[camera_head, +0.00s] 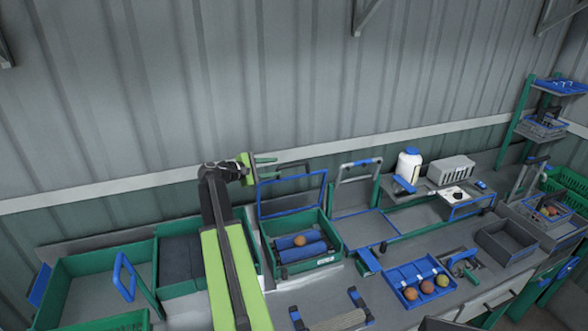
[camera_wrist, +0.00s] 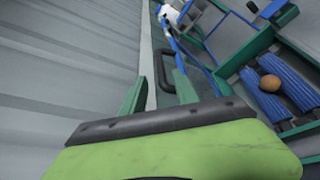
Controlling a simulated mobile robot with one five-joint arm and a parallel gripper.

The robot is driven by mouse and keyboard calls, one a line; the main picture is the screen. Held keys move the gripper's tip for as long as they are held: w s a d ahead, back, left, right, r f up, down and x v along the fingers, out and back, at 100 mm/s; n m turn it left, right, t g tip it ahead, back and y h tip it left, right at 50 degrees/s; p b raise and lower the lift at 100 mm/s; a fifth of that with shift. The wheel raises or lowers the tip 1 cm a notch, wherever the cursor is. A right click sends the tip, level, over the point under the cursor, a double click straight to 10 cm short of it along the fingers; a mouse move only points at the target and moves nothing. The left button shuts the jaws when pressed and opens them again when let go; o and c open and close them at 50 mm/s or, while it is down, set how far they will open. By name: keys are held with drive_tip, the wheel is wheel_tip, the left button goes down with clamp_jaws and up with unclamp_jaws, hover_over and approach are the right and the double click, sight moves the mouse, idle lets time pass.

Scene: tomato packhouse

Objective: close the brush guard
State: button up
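The brush guard (camera_head: 292,178) is a blue-framed panel standing raised at the back of a green brush box (camera_head: 310,266). A dark handle (camera_head: 293,165) shows at its top edge and also in the wrist view (camera_wrist: 165,72). Inside the box are blue brush rollers (camera_head: 304,252) with an orange tomato (camera_head: 299,240) on them. My gripper (camera_head: 266,161) is beside the handle, at the guard's upper left. In the wrist view my gripper (camera_wrist: 158,90) has its two green fingers apart, with the handle seen between and beyond them; contact cannot be told.
Left of the box are green bins (camera_head: 100,265). To the right are another framed gate (camera_head: 358,164), a white bottle (camera_head: 408,164), a blue tray (camera_head: 408,301) with tomatoes and a grey crate (camera_head: 507,240). The corrugated wall (camera_head: 200,100) stands close behind.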

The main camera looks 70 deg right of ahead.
sight(290, 165)
drive_tip(key=b+x, duration=0.2)
drive_tip(key=x, duration=0.8)
drive_tip(key=shift+c, duration=0.5)
clamp_jaws()
idle(0.5)
